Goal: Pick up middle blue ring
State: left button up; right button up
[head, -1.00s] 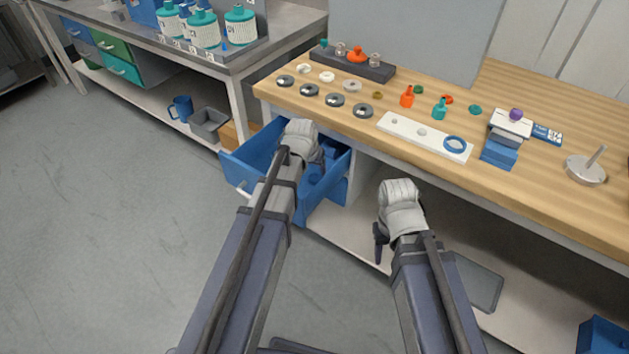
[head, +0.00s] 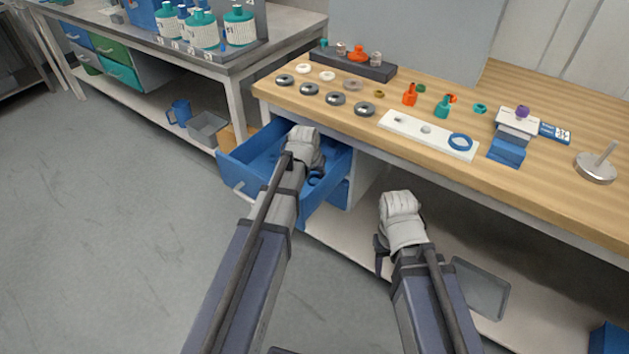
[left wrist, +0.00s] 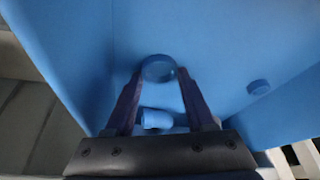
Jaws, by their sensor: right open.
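The open blue drawer (head: 240,165) holds blue parts. In the left wrist view a blue ring (left wrist: 158,69) lies between the fingertips of my left gripper (left wrist: 160,74); whether both fingers touch it is unclear. A blue cylindrical piece (left wrist: 156,119) shows between the fingers nearer the palm, and a small round blue piece (left wrist: 259,87) lies to the right. My right gripper (head: 380,262) is open and empty in front of the bench.
On the wooden bench, a white plate (head: 402,126) carries another blue ring (head: 460,141). Dark discs (head: 336,98), small bottles (head: 410,94) and a blue block (head: 507,151) stand around it. The bench's front edge is above the drawer. A grey tray (head: 481,288) lies on the lower shelf.

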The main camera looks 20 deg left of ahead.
pick_arm(q)
jog(key=c, duration=0.6)
jog(key=shift+r, duration=0.15)
notch_tip(320, 180, up, 10)
jog(key=p, duration=1)
notch_tip(320, 180, up, 4)
jog(key=p, duration=0.4)
